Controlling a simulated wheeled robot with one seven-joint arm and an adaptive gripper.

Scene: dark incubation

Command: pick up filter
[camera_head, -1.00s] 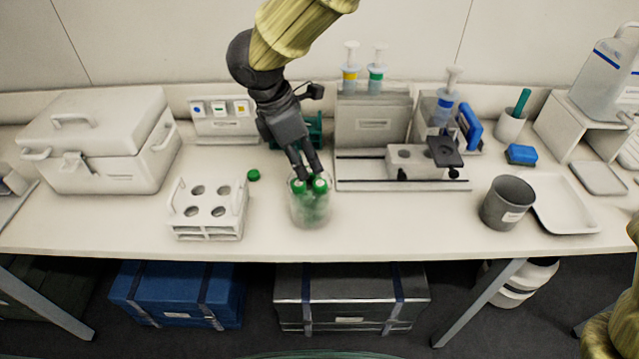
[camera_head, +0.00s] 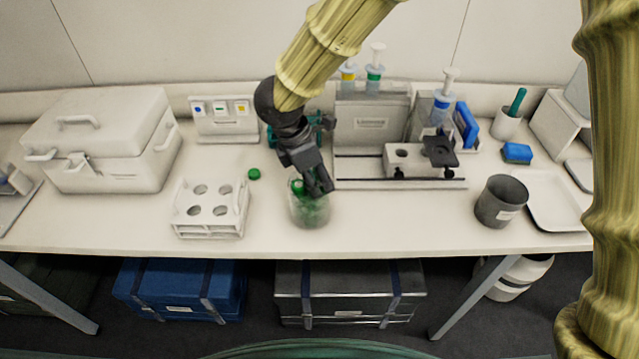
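My gripper (camera_head: 317,188) points down at the mouth of a clear jar (camera_head: 310,212) holding green pieces, near the front middle of the bench. Its fingers overlap from this angle, so I cannot tell whether they are open or hold anything. No thing is plainly marked as a filter. Small white squares with a blue (camera_head: 198,108), a green (camera_head: 220,107) and a yellow (camera_head: 241,107) mark stand in a white holder (camera_head: 228,127) at the back left; they may be filters. My gripper is well to the right and in front of them.
A white tube rack (camera_head: 210,222) and a loose green cap (camera_head: 254,174) are left of the jar. A grey stand (camera_head: 372,124) with syringes is behind right. A grey cup (camera_head: 500,202) and white tray (camera_head: 575,222) are at right. A large white box (camera_head: 100,140) fills the left.

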